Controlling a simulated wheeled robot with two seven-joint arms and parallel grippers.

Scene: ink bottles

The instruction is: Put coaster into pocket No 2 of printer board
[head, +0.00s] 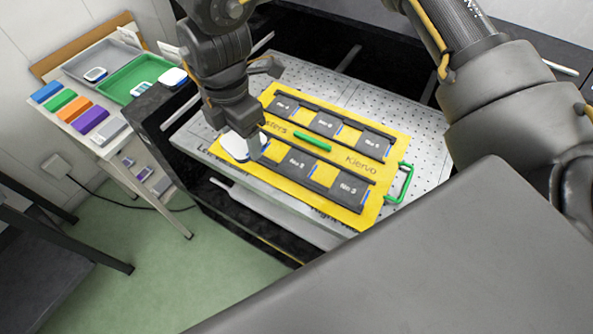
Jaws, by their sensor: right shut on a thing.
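The printer board (385,150) is a yellow plate with two rows of dark pockets and a green handle at its right end. The middle pocket of the near row (297,163) appears to be No 2 and looks empty. My right gripper (247,143) points down over the board's left end, shut on a white coaster (232,147) with a blue edge. The coaster is at the near row's left end, left of that middle pocket; I cannot tell whether it touches the board. The gripper and coaster hide the pocket there. My left gripper is out of view.
The board lies on a perforated metal bed (425,130). At left, a side table holds a grey tray (85,62), a green tray (122,82) with white pieces, and several coloured blocks. Another white-and-blue piece (173,77) is near the green tray's right end.

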